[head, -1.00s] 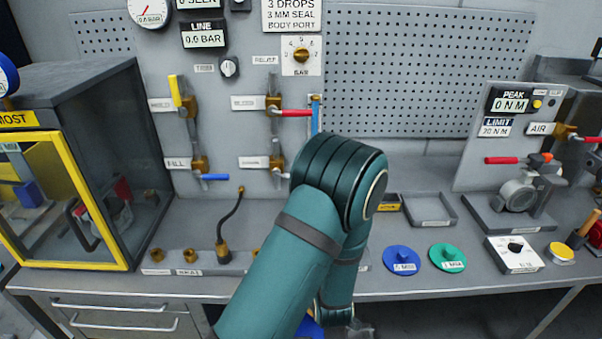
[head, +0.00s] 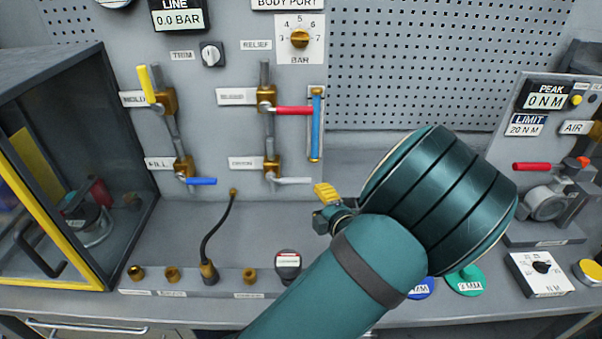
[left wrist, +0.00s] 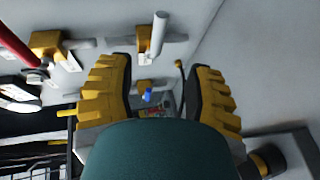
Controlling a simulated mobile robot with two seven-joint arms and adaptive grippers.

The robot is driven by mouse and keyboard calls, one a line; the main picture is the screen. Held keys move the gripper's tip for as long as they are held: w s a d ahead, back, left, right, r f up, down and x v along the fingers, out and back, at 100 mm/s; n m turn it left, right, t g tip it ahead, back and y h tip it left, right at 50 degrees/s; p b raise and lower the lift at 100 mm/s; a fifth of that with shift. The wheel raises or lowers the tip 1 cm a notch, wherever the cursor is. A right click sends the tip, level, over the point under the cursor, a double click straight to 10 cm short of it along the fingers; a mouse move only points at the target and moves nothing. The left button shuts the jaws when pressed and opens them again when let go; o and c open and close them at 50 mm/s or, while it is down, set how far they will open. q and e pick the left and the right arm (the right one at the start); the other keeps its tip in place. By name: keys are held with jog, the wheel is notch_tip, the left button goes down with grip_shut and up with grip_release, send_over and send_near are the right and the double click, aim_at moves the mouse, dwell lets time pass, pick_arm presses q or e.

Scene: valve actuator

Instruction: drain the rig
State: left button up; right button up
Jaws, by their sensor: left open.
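The drain valve (head: 271,167) is a brass body on the panel with a pale grey lever (head: 293,180) pointing right. Its label (head: 243,163) is blurred. My left gripper (head: 328,200) is open and empty, just right of and below the lever's tip; one yellow finger shows, the rest is partly hidden by my arm. In the left wrist view the gripper (left wrist: 160,92) has both yellow fingers spread, with the pale lever (left wrist: 158,36) ahead of them, apart from both. The line gauge (head: 179,18) reads 0.0 bar. My right gripper is not in view.
The red bleed lever (head: 294,111) points right above the drain lever, near a blue vertical tube (head: 316,125). The blue fill lever (head: 202,181) points right; the yellow hold lever (head: 146,84) stands near upright. A black hose (head: 215,228) rises from the bench at left.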

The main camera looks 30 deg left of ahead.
aim_at(301, 182)
pick_arm(q)
jog(key=x, duration=1.3)
jog(key=shift+a, duration=0.2)
jog(key=shift+s, duration=0.1)
grip_shut()
